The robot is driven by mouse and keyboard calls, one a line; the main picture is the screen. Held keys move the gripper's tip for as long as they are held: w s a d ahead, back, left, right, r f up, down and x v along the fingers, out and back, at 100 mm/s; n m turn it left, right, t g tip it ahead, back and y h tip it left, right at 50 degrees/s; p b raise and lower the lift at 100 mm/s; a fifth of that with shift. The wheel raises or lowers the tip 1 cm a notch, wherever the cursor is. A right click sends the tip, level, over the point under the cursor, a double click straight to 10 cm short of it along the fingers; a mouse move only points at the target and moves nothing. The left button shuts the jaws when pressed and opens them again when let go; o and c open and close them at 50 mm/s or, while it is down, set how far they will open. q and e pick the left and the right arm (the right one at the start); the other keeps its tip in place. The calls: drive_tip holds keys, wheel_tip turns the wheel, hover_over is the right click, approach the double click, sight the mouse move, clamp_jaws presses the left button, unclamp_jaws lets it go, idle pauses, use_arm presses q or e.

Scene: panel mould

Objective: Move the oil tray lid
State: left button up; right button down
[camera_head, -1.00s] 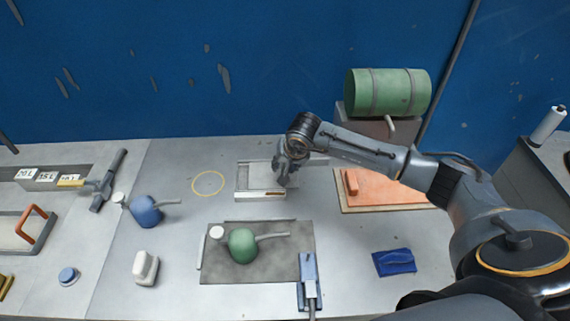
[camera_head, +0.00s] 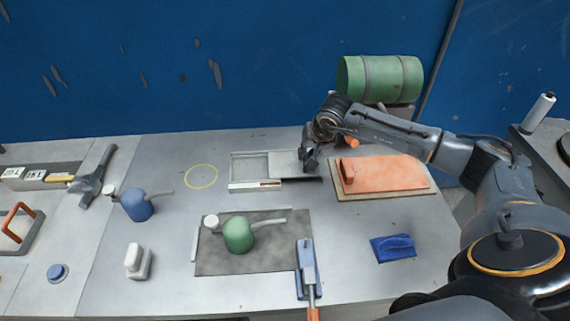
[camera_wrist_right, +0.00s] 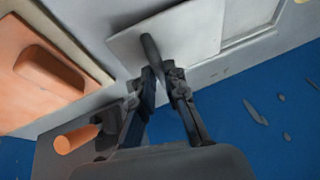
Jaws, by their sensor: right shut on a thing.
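The oil tray (camera_head: 234,170) is a pale, shallow rectangular tray on the bench, below the blue wall. Its flat grey lid (camera_head: 285,162) covers the right part and reaches past the tray's right end; the left part is uncovered. In the right wrist view the lid (camera_wrist_right: 185,33) is a pale plate with a dark bar handle (camera_wrist_right: 151,46). My right gripper (camera_head: 310,165) is at the lid's right side; in the wrist view its fingers (camera_wrist_right: 162,78) are shut on that handle. The gripper hides part of the lid in the head view. My left gripper is out of view.
An orange block on a board (camera_head: 385,175) lies close to the right of the lid. A green can (camera_head: 238,235) is on a dark mat in front. Bench left of the tray, around a yellow ring (camera_head: 201,176), is clear.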

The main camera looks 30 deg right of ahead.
drive_tip(key=d, duration=0.1)
drive_tip(key=s+d, duration=0.1)
drive_tip(key=d, duration=0.1)
drive_tip(key=shift+s+f+b, duration=0.1)
drive_tip(key=shift+s+b, duration=0.05)
drive_tip(key=shift+b, duration=0.25)
drive_tip(key=shift+s+d, duration=0.1)
drive_tip(key=shift+d, duration=0.1)
drive_tip(key=c, duration=1.4)
unclamp_jaws()
drive_tip(key=shift+d, duration=0.1)
drive_tip(key=shift+o, duration=0.2)
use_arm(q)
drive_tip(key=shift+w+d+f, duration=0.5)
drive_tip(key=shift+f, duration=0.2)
use_arm(e)
drive_tip(key=v, duration=1.2)
